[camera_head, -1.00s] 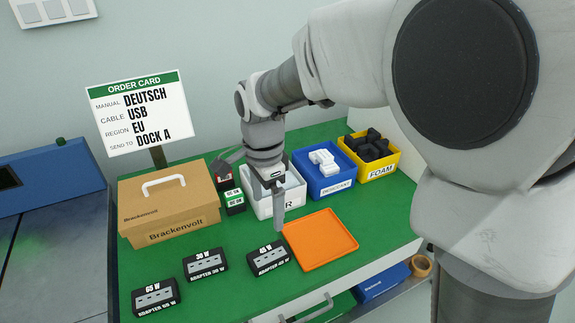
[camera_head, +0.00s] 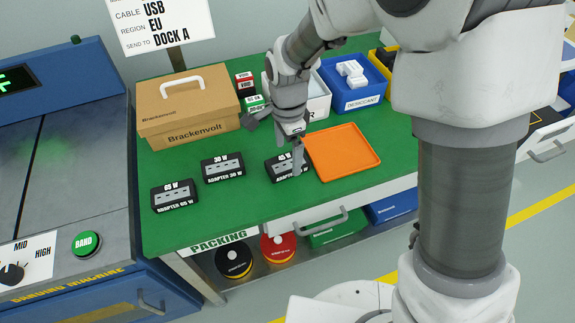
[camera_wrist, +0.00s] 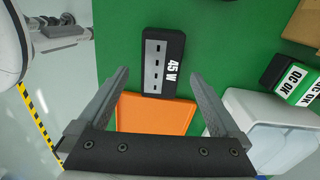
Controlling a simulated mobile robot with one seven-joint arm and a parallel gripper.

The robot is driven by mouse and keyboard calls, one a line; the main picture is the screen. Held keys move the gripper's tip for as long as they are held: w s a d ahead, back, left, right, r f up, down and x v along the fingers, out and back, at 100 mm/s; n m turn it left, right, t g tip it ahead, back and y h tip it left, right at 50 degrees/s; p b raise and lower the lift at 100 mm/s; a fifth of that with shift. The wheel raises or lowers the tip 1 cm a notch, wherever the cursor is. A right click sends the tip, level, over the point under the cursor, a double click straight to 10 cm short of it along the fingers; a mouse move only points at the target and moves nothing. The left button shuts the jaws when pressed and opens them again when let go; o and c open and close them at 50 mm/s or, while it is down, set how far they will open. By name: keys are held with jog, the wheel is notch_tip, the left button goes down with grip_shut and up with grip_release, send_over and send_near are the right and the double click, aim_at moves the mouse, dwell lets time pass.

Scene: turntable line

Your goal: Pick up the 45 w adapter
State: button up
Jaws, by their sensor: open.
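The 45 W adapter (camera_head: 284,168) is a black block with a grey socket face and white lettering, lying on the green table left of the orange tray. In the wrist view the 45 W adapter (camera_wrist: 160,62) lies ahead of and between the fingers, label readable, apart from them. My gripper (camera_head: 275,145) is open and empty above the adapter, and one finger hides part of its right side in the head view. Both fingers of my gripper (camera_wrist: 158,82) show in the wrist view. The 30 W adapter (camera_head: 223,167) and 65 W adapter (camera_head: 175,196) stand to the left.
The orange tray (camera_head: 345,152) lies right of the adapter. Behind stand a Brackenvolt carton (camera_head: 190,110), a white bin (camera_head: 318,98), a blue desiccant bin (camera_head: 355,93) and small QC boxes (camera_head: 254,103). Green table is free in front of the adapters.

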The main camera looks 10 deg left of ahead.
aim_at(287, 161)
notch_tip(287, 161, down, 4)
jog(key=shift+r+b, duration=0.15)
jog(key=shift+b, duration=0.25)
jog(key=shift+a+r, duration=0.1)
grip_shut()
